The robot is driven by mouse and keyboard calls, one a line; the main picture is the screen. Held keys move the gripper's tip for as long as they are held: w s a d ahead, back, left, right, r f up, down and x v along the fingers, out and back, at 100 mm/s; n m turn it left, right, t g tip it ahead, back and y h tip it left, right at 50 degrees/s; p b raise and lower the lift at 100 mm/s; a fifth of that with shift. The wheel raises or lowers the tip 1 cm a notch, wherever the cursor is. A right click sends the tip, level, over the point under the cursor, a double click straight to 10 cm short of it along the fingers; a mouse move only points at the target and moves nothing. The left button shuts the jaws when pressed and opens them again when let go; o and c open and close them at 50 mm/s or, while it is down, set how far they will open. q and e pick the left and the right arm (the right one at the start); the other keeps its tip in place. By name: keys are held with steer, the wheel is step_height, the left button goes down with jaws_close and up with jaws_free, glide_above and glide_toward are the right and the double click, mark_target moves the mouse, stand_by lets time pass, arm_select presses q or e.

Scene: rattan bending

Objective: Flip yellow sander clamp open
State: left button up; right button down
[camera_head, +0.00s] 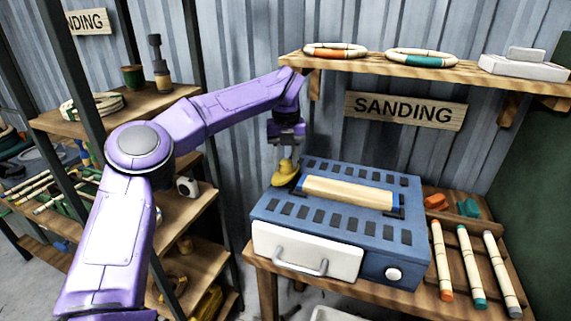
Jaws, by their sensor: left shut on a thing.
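The blue sander (340,228) sits on the wooden bench, with a white drawer front and handle and a round white knob. A pale wooden rod (346,192) lies across its slotted top between dark blue holders. The yellow clamp (286,173) is at the sander's back left edge, beside the left end of the rod. My left gripper (286,156) reaches down from above and is shut on the yellow clamp; its fingertips are small here. My right gripper is not in view.
Several banded rods (463,265) and small orange and teal pieces lie on the bench (515,285) at right. A shelf (430,69) with rings and a white box hangs above. A shelving rack (205,195) stands at left. A "SANDING" sign (404,110) is on the wall.

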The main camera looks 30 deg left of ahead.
mark_target(286, 162)
arm_select(q)
steer(key=shift+f+n+b, duration=0.15)
steer(key=shift+n+b, duration=0.45)
steer(key=shift+n, duration=0.5)
steer(key=o, duration=1)
steer(key=shift+a, duration=0.1)
steer(key=shift+o, duration=0.2)
step_height(286, 162, up, 11)
steer(key=p, duration=0.2)
steer(key=shift+f, duration=0.2)
